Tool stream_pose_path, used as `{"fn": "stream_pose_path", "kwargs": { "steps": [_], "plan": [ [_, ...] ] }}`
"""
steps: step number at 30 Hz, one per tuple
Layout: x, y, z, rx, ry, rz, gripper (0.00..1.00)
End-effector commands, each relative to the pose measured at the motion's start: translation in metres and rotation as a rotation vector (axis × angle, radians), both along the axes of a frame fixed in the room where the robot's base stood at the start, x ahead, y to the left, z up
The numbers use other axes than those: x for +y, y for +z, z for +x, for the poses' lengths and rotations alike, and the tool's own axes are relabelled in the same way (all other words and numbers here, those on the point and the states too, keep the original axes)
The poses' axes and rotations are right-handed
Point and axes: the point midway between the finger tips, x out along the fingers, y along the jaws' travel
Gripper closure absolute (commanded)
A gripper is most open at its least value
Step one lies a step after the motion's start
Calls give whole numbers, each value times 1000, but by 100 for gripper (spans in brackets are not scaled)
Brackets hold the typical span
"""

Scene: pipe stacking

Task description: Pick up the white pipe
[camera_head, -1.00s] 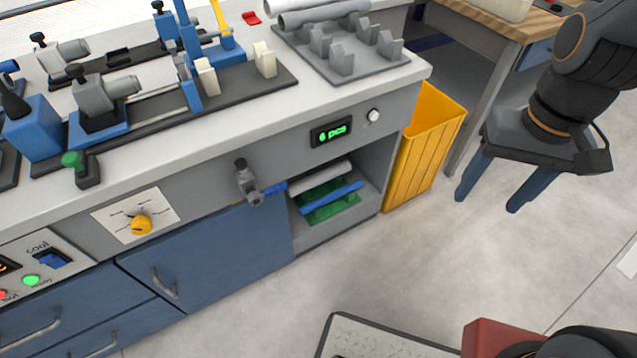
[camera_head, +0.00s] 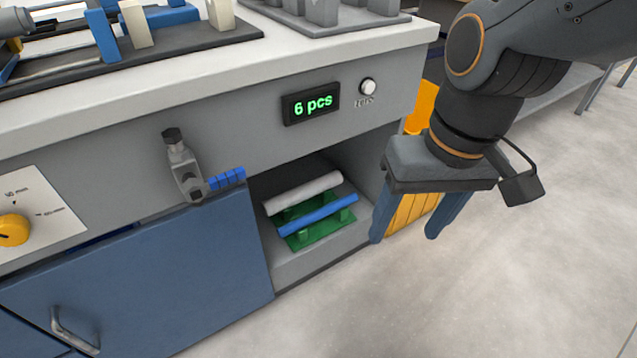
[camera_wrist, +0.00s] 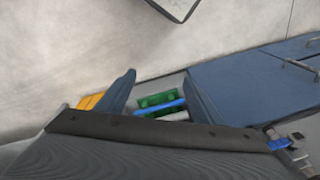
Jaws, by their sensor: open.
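The white pipe (camera_head: 302,192) lies on a green rack (camera_head: 322,233) inside the open grey compartment under the bench. A blue pipe (camera_head: 318,214) lies in front of it on the same rack. In the wrist view the white pipe (camera_wrist: 172,117) shows only in part, past the blue pipe (camera_wrist: 163,108) and between my fingers. My gripper (camera_head: 408,240) is open and empty, pointing down, to the right of the compartment and outside it. Its two blue fingers also show in the wrist view (camera_wrist: 160,92).
A yellow bin (camera_head: 415,210) stands right of the compartment, partly behind my gripper. A tap-like fitting with a blue part (camera_head: 186,168) sticks out left of the opening. A display (camera_head: 312,104) reads 6 pcs. The floor in front (camera_head: 400,310) is clear.

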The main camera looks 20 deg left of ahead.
Motion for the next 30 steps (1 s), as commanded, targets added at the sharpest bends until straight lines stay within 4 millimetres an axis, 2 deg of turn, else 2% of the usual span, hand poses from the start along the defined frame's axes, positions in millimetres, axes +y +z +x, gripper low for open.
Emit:
{"fn": "stream_pose_path", "kwargs": {
  "steps": [1,7,11,15,24,30],
  "plan": [
    [2,-16,4,-4,7,3,39],
    [3,-47,18,-20,0,10,39],
    [-5,-69,35,-36,-31,9,39],
    [-28,-96,65,-64,-110,-1,39],
    [-89,-135,122,-128,-297,-24,39],
    [-115,-162,168,-192,-449,-20,39]
  ]
}}
